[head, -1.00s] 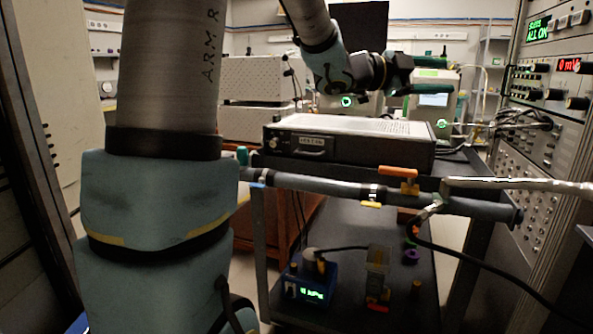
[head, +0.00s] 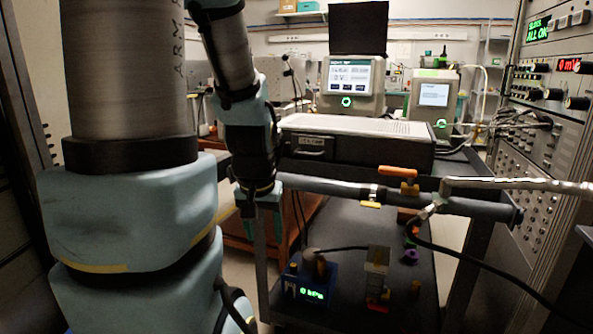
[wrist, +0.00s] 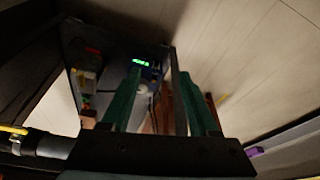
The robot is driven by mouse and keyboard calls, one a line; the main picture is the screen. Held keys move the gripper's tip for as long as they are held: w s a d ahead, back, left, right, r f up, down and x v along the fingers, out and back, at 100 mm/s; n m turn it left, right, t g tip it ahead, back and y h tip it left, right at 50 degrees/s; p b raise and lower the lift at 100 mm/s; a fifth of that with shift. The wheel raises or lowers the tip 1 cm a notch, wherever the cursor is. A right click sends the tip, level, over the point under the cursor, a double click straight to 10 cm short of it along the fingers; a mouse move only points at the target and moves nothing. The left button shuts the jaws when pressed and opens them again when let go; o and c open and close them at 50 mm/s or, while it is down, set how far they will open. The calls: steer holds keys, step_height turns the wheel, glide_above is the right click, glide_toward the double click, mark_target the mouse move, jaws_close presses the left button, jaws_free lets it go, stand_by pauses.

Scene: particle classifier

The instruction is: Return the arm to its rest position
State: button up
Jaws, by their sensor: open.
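My gripper (head: 258,205) hangs below my forearm in the middle of the head view, pointing down in front of the cart's left side. My arm is folded downward, with the upper arm (head: 130,90) large at the left.
A grey pipe (head: 325,188) with an orange-handled valve (head: 398,172) crosses just right of my gripper. Below, the cart's lower shelf (head: 345,225) holds a blue gauge box (head: 313,275) reading about 0 hPa. An instrument rack (head: 545,130) stands at the right.

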step_height(320, 180, up, 15)
steer(key=s+g+p, duration=0.1)
steer(key=s+p, duration=0.1)
steer(key=p, duration=1.4)
steer(key=shift+s, duration=0.4)
